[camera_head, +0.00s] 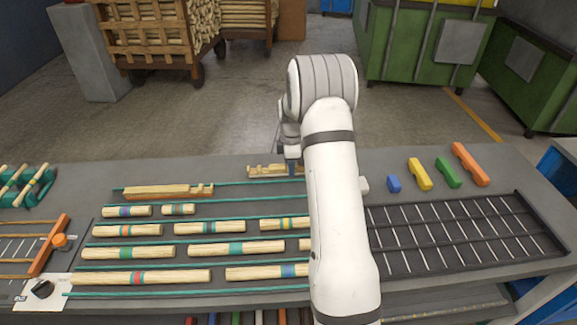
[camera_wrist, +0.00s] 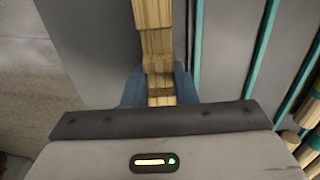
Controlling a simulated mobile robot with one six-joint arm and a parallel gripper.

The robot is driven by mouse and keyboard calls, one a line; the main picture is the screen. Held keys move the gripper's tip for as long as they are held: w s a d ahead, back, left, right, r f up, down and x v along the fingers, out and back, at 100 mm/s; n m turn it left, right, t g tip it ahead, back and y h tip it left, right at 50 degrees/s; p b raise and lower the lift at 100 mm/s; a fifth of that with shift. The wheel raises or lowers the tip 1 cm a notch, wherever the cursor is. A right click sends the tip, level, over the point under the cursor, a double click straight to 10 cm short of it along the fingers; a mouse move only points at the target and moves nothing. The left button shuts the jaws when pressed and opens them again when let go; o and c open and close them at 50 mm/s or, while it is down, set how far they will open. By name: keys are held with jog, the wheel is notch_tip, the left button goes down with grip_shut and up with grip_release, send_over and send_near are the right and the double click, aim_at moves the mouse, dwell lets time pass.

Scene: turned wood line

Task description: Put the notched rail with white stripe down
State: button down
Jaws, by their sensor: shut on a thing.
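A pale wooden notched rail (camera_head: 268,170) is at the far side of the table, just beyond the farthest teal strip. My gripper (camera_head: 292,166) is shut on it near its right part, with my arm hiding what lies farther right. In the wrist view the rail (camera_wrist: 153,35) runs up from between the blue fingers of my gripper (camera_wrist: 159,88). I cannot make out a white stripe on it. Whether it touches the table or hangs just above it, I cannot tell.
Another notched rail (camera_head: 165,191) with an orange mark lies on the left. Several banded turned rods (camera_head: 235,249) lie in rows between teal strips. A dark gridded tray (camera_head: 455,236) and coloured blocks (camera_head: 419,174) are on the right. Grey table (camera_head: 225,172) is bare left of the held rail.

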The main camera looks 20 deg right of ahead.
jog(key=shift+f, duration=0.1)
jog(key=shift+f, duration=0.15)
jog(key=c, duration=1.5)
grip_release()
jog(key=shift+o, duration=0.2)
